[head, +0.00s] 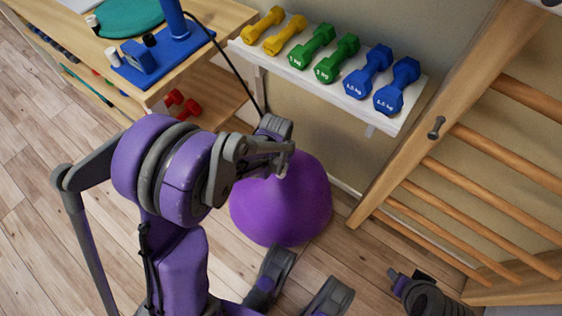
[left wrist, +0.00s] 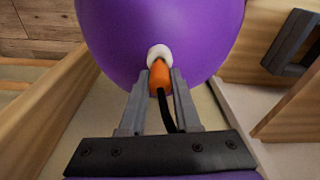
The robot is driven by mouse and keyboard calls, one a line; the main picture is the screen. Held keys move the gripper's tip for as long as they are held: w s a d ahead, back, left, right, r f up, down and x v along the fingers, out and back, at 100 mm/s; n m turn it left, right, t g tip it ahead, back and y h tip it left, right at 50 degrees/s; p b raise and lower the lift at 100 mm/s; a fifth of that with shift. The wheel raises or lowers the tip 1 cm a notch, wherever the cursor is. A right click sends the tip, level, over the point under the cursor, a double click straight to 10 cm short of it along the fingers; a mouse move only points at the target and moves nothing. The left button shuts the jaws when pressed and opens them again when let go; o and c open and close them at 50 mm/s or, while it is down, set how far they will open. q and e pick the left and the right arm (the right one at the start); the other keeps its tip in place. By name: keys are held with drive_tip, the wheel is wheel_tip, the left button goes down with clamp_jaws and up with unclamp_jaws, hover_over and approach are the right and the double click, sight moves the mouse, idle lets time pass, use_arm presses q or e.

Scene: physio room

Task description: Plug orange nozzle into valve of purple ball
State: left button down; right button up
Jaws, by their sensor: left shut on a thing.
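The purple ball (head: 290,205) sits on the floor beneath the dumbbell shelf. In the left wrist view the purple ball (left wrist: 160,25) fills the top middle, with its white round valve (left wrist: 159,52) facing me. My left gripper (left wrist: 161,78) is shut on the orange nozzle (left wrist: 160,77). The nozzle's front end meets the valve; how deep it sits cannot be told. In the head view my left arm hides the nozzle and valve. A grey and purple part of mine at the lower right of the head view may be my right gripper; its jaws are not clear.
A blue pump (head: 140,62) stands on the wooden cabinet, its black hose (head: 235,68) running down towards the ball. A white shelf (head: 330,85) holds several dumbbells. Wooden wall bars (head: 440,130) stand at right. Red dumbbells (head: 182,104) lie on a lower cabinet shelf.

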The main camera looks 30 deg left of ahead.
use_arm(q)
drive_tip(key=shift+f+b, duration=0.45)
drive_tip(key=shift+f, duration=0.15)
idle(0.5)
drive_tip(key=c, duration=0.5)
unclamp_jaws()
drive_tip(key=shift+c, duration=0.2)
drive_tip(key=shift+r, duration=0.15)
drive_tip(key=shift+r+p, duration=2.55)
drive_tip(key=shift+r, duration=0.85)
